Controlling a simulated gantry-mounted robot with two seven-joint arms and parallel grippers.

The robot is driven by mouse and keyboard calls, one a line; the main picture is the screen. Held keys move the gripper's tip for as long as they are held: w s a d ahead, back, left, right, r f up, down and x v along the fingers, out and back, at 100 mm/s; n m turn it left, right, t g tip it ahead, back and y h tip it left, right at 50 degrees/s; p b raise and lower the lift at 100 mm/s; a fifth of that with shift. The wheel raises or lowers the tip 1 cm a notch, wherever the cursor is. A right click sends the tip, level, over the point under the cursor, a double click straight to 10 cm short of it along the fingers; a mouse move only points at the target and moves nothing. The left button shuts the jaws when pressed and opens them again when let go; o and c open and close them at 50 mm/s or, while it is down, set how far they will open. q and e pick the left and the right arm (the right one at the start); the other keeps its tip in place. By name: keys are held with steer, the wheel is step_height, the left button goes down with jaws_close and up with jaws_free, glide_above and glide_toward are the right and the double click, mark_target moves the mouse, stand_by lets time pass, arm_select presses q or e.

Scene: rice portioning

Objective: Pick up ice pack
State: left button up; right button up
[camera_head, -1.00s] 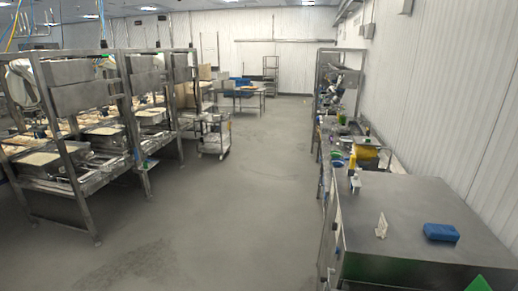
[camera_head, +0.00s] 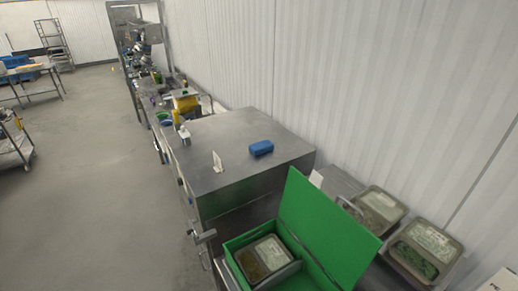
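A blue block-shaped pack (camera_head: 261,148), which looks like the ice pack, lies flat on the bare steel top of a cabinet (camera_head: 225,133), right of the view's middle. Nothing is touching it from above. Neither of my grippers can be made out in the head view.
An open green box (camera_head: 330,234) with its lid raised stands in front of the cabinet, a food tray (camera_head: 264,258) inside. Two more food trays (camera_head: 376,208) (camera_head: 425,250) sit at the right. A small white stand (camera_head: 218,161) and a bottle (camera_head: 184,135) are on the cabinet.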

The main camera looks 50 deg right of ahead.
arm_select(q)
steer(key=shift+a, duration=0.15)
stand_by(0.3)
steer(key=o, duration=1)
steer(key=shift+o, duration=0.4)
